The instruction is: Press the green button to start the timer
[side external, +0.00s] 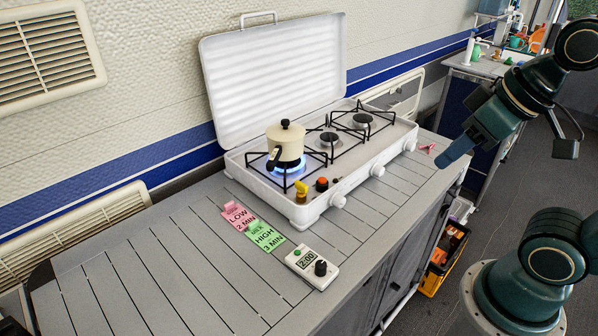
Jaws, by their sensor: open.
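The white timer (322,283) lies on the slatted counter at the front of the stove. Its display reads 2:00. The small green button (298,253) is at its upper left corner, and a black knob sits at its right. Nothing covers the button. My gripper (445,162) is at the right of the side external view, in the air beyond the counter's right edge, well apart from the timer. It is empty, and its jaws are seen edge-on.
A pink LOW 2 MIN card (238,215) and a green HIGH 3 MIN card (264,236) lie beside the timer. A cream pot (287,145) stands over a blue flame on the white stove (250,172), whose lid is up. The counter's left part is clear.

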